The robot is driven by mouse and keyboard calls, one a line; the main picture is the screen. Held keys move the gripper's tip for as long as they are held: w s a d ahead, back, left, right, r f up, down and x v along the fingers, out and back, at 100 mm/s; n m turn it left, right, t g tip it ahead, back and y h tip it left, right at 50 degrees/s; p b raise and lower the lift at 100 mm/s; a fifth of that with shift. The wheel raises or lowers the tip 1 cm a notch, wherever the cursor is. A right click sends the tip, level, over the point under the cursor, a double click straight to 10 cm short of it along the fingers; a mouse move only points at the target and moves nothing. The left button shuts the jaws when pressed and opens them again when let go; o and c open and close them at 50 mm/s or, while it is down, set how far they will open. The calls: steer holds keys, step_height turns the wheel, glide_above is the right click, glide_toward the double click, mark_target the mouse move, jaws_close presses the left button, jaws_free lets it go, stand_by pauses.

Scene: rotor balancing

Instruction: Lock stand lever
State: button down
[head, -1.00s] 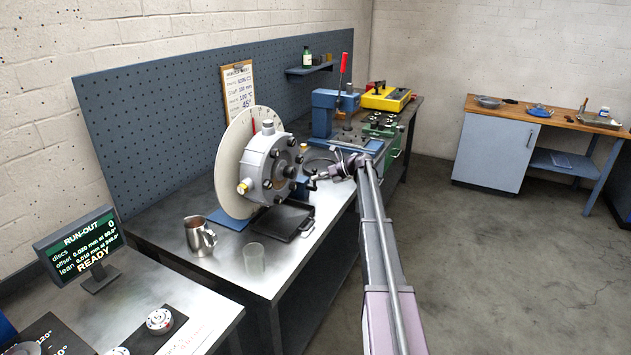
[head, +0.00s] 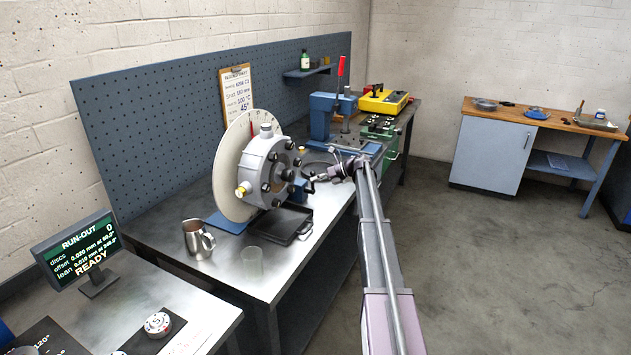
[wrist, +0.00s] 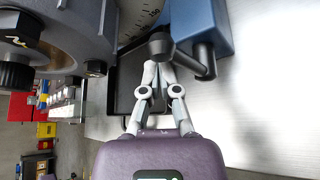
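The rotor (head: 262,170) is a grey bolted hub in front of a pale graduated disc (head: 228,170), on a blue stand on the bench. The stand's blue block (wrist: 203,22) shows at the top of the wrist view. A dark lever (wrist: 205,66) with a round black knob (wrist: 161,45) reaches from it. My gripper (wrist: 159,68) has its fingertips drawn together right at the knob, seemingly touching it. I cannot see the lever between the fingers. In the head view my gripper (head: 318,179) is right of the rotor, and the lever is too small to make out.
A black tray (head: 297,225) lies under the rotor. A steel jug (head: 197,240) and a clear glass (head: 252,262) stand at the bench front. A blue press (head: 328,115) and a yellow case (head: 384,100) stand farther back. The monitor (head: 77,252) reads READY.

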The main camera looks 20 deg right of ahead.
steer(key=s+d, duration=0.3)
steer(key=d, duration=0.6)
steer(key=shift+s+d, duration=0.15)
steer(key=shift+d, duration=0.15)
stand_by(0.3)
